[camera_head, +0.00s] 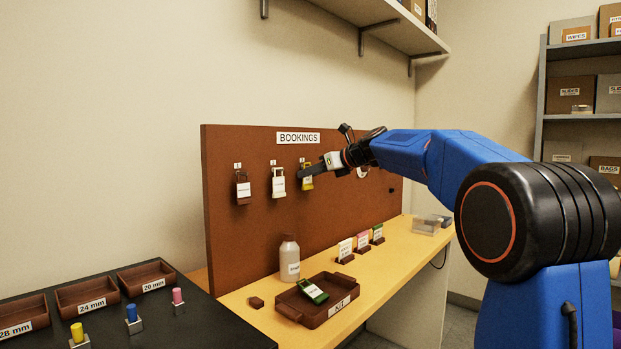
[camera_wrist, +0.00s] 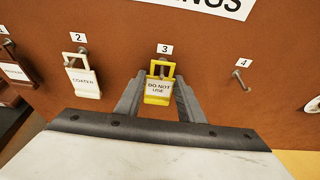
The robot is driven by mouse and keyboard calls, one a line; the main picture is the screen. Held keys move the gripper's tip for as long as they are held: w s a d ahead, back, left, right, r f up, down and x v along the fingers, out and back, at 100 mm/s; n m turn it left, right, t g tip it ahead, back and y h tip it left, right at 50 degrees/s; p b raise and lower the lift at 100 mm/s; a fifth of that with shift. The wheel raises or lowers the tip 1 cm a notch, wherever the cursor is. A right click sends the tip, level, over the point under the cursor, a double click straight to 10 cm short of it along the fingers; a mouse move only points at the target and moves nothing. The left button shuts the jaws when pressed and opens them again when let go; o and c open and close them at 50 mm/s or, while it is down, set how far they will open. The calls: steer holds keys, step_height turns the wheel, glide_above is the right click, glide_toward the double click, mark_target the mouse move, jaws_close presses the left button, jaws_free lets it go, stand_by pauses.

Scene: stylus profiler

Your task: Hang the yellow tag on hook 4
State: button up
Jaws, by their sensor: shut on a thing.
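The yellow tag (camera_wrist: 158,90) reads "DO NOT USE" and hangs at hook 3 (camera_wrist: 162,64), with its loop around the hook. My gripper (camera_wrist: 158,95) is shut on the tag, one finger on each side. In the head view the tag (camera_head: 307,182) shows in front of the board at my gripper (camera_head: 311,173). Hook 4 (camera_wrist: 238,76) is a bare peg to the right of the tag in the wrist view, under its number label. In the head view hook 4 is hidden behind my gripper and arm.
The brown board (camera_head: 260,228) also carries a white "COATER" tag (camera_wrist: 84,82) on hook 2 and a dark brown tag (camera_head: 243,191) on hook 1. Below stand a bottle (camera_head: 289,261), a brown tray (camera_head: 325,312) and several small cards on the yellow bench.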

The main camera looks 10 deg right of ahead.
steer(key=shift+r, duration=0.4)
steer(key=s+d, duration=1)
steer(key=s, duration=0.4)
steer(key=shift+s+d, duration=0.3)
